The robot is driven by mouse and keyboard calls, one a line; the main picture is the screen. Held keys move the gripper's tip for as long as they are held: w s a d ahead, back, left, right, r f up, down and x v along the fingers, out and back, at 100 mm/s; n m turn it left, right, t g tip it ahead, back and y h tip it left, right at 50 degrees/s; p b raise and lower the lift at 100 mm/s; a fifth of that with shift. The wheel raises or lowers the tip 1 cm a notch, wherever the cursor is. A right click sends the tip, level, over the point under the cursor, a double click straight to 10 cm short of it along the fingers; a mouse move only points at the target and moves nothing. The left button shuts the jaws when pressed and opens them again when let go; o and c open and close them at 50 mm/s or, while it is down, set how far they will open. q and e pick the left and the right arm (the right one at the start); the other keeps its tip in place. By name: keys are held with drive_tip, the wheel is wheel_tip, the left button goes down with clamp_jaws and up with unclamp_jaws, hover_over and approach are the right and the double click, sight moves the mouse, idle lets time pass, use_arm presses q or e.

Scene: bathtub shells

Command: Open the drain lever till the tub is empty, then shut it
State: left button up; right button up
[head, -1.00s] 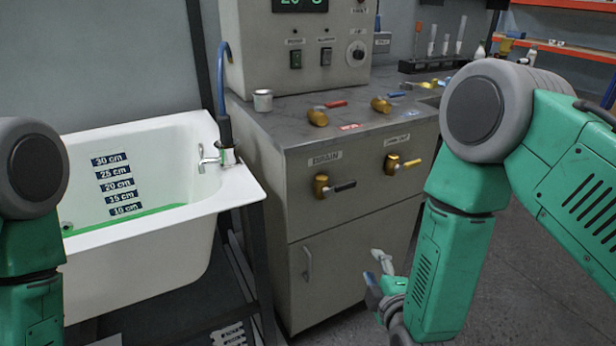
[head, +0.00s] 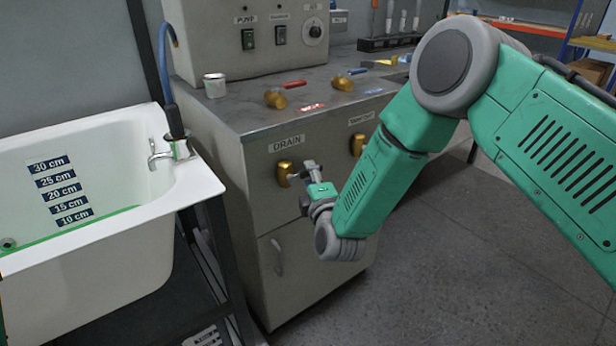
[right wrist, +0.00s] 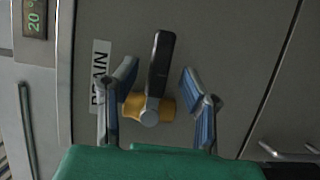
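The drain lever, a brass valve (head: 285,173) with a black handle, is on the cabinet front under the DRAIN label. In the right wrist view its black handle (right wrist: 159,62) lies parallel to the label, pointing right as the label reads. My right gripper (head: 311,176) is at the lever and partly hides the handle in the head view. In the wrist view the gripper (right wrist: 160,75) is open, one finger on each side of the handle, with visible gaps. The white tub (head: 110,262) has a green line near the 10 cm mark; water is hard to make out. My left gripper is out of view.
A second brass valve (head: 357,142) sits to the right on the same cabinet (head: 310,270), partly behind my arm. Brass valves with red and blue handles and a white cup (head: 215,86) are on the countertop. The floor at right is clear.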

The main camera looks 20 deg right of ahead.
drive_tip(key=shift+w+d, duration=0.1)
drive_tip(key=shift+w, duration=0.85)
drive_tip(key=shift+c, duration=0.5)
